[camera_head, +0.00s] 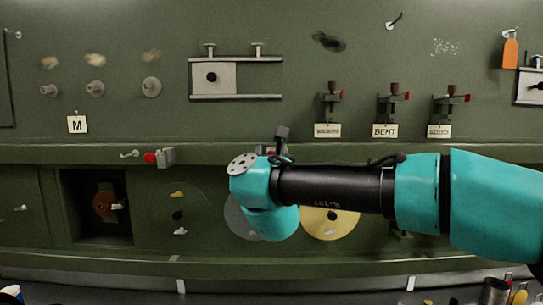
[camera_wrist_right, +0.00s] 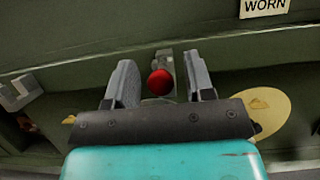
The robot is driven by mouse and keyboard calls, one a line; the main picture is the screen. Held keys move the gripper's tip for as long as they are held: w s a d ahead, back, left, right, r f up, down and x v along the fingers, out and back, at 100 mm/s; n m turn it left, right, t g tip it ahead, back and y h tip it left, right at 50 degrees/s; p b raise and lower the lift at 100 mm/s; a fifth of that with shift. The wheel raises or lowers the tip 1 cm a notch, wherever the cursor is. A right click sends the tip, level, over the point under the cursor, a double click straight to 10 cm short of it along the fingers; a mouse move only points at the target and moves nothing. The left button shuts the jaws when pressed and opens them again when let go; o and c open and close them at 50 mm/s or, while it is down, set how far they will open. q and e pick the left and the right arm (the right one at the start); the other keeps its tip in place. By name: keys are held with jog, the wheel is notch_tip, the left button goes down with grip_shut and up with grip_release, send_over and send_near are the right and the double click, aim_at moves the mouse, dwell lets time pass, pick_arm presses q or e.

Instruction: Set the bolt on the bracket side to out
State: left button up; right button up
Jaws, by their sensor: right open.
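My right gripper (camera_head: 280,140) is at the ledge in the middle of the head view, mostly hidden behind my own wrist. In the right wrist view it is open (camera_wrist_right: 160,75), one finger on each side of a red ball knob (camera_wrist_right: 160,82). The knob sits in front of a grey bolt block (camera_wrist_right: 166,62), and neither finger visibly touches it. A second bolt, with a red knob (camera_head: 150,158) and grey block (camera_head: 167,156), is on the ledge to the left, with a small metal handle (camera_head: 129,154) beside it. My left gripper is not in view.
A grey railed bracket plate (camera_head: 213,77) is on the panel above. Several red-handled clamps (camera_head: 388,98) with tags hang to the right, one tag reading BENT (camera_head: 384,131). An open square recess (camera_head: 82,205) is lower left. A yellow disc (camera_head: 330,222) is below my arm.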

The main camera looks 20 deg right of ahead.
grip_shut()
dwell(0.3)
jog(key=s, duration=0.2)
jog(key=shift+s+a, duration=0.35)
jog(key=shift+a, duration=0.05)
grip_release()
